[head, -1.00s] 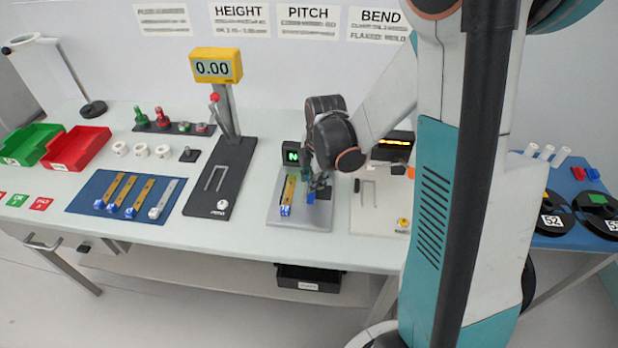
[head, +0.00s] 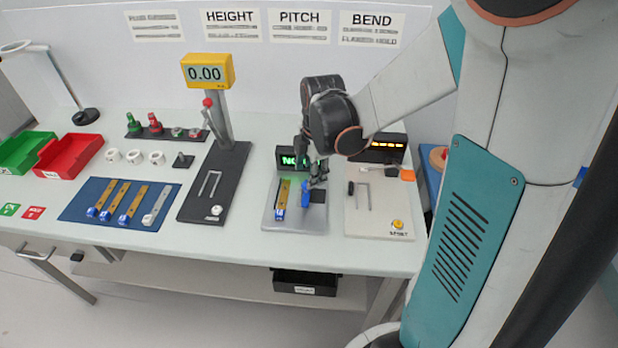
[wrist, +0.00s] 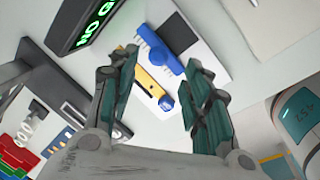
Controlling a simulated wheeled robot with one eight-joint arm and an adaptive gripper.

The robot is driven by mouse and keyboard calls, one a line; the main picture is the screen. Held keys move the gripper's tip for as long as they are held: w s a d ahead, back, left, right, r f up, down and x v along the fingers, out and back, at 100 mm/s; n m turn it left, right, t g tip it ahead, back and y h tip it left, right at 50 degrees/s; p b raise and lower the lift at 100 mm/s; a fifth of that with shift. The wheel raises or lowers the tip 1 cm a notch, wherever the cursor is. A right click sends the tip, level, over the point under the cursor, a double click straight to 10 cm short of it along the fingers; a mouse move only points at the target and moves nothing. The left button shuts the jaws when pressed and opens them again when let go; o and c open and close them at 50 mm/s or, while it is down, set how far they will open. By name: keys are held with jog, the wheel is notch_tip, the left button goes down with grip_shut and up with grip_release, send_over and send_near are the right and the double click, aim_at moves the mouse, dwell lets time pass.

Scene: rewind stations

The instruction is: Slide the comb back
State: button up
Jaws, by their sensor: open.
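The blue comb (wrist: 158,50) lies on a pale grey station plate (wrist: 206,58), its row of teeth showing in the wrist view. It also shows in the head view (head: 306,194), partly covered by my gripper. A brass strip with a blue end (wrist: 155,86) lies beside the comb. A black square (wrist: 179,33) is on its other side. My gripper (wrist: 160,70) is open and empty, with the comb seen between and beyond its fingers. In the head view my gripper (head: 316,182) is just above the comb; whether it touches is unclear.
A dark display with green letters (head: 293,159) stands behind the plate. A pale station with a yellow button (head: 397,224) is to the right. The black height gauge (head: 215,182) and a blue mat (head: 76,206) with strips are to the left.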

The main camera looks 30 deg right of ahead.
notch_tip(320, 180, up, 6)
jog(key=s, duration=0.1)
jog(key=shift+s, duration=0.1)
dwell(0.4)
